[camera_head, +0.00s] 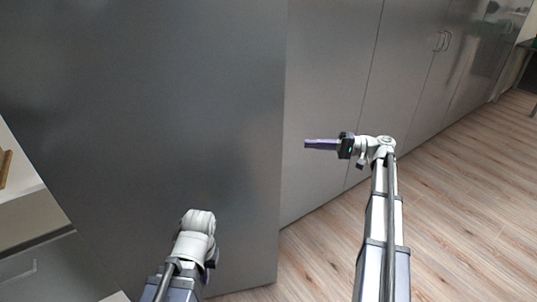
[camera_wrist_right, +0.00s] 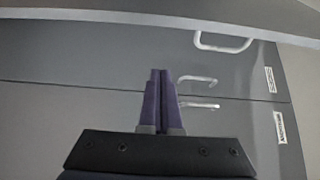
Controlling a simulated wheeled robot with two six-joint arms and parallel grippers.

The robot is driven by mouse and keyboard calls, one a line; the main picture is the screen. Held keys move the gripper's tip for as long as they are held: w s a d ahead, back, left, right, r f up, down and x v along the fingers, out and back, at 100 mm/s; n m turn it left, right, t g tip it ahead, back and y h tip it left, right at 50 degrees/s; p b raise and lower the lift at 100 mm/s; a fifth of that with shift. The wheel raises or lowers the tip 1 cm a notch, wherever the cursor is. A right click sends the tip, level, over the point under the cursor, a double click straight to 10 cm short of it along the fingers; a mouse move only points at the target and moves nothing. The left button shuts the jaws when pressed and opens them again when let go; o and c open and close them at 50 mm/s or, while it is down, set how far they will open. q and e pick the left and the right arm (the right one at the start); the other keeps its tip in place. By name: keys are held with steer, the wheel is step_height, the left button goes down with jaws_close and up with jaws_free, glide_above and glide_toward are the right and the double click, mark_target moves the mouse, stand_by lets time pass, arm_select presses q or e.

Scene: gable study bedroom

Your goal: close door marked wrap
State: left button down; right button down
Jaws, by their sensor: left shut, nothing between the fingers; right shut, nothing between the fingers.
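A large dark grey door panel (camera_head: 190,110) stands open at the left of the head view. No mark is readable on the side I see, so I cannot tell if it is the one marked wrap. My right gripper (camera_head: 322,144) is shut and empty, pointing left, to the right of the panel's edge. Its closed purple fingers show in the right wrist view (camera_wrist_right: 160,98), in front of grey fronts with an upper label (camera_wrist_right: 270,80) and a lower label (camera_wrist_right: 280,127), too small to read. My left arm ends low in front of the panel; its fingers are hidden.
A row of grey cupboard doors (camera_head: 410,75) runs back to the right, with paired handles (camera_head: 442,41). Wood floor (camera_head: 465,190) is clear at the right. A grey drawer unit (camera_head: 40,265) stands at lower left. A bar handle (camera_wrist_right: 222,40) shows in the wrist view.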

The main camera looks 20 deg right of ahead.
steer(key=a, duration=0.9)
steer(key=shift+s+a, duration=0.25)
steer(key=shift+s, duration=0.05)
stand_by(0.4)
